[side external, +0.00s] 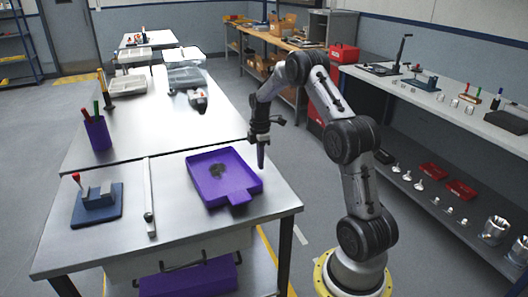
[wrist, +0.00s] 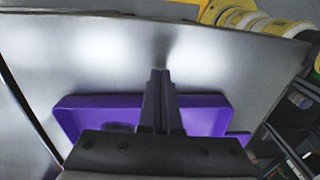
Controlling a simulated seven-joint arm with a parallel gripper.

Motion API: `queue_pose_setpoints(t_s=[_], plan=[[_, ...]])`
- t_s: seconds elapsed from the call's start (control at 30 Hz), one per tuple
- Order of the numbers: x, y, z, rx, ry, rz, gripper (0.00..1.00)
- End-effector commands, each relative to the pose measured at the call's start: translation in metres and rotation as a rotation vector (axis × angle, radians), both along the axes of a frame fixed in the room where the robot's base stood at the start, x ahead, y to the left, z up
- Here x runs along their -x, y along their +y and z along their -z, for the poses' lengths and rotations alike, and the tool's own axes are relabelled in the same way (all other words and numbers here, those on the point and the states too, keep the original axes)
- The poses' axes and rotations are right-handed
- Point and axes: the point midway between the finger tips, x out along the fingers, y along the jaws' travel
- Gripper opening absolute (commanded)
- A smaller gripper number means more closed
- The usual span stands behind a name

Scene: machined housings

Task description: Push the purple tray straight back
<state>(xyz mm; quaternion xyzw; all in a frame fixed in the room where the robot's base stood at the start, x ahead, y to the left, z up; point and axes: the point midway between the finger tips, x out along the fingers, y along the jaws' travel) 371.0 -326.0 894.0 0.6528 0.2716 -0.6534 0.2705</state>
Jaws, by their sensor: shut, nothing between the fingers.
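The purple tray (side external: 246,183) lies on the metal workbench, with a short tab sticking out on its near side. A dark patch shows on its floor. My gripper (side external: 261,166) is shut and empty, pointing down by the tray's right side, apparently above the table. In the wrist view my gripper (wrist: 161,72) has its fingers together, and the purple tray (wrist: 85,101) shows behind them, its middle hidden by the fingers and gripper body. I cannot tell whether the fingers touch the tray.
A metal bar (side external: 149,198) lies left of the tray, and a blue base with a grey block (side external: 95,205) stands farther left. A purple cup with pens (side external: 97,131) stands at the back left. The tabletop (side external: 160,150) behind the tray is mostly clear.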

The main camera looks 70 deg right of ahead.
Motion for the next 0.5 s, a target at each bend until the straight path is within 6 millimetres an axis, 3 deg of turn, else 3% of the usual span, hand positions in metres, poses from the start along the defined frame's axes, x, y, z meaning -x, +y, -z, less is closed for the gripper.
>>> queue_pose_setpoints(t_s=[0.2, 0.5], plan=[[-0.016, 0.016, -0.001, 0.001, -0.001, -0.001, 0.00], [-0.019, 0.018, -0.002, 0.001, -0.001, 0.001, 0.00]])
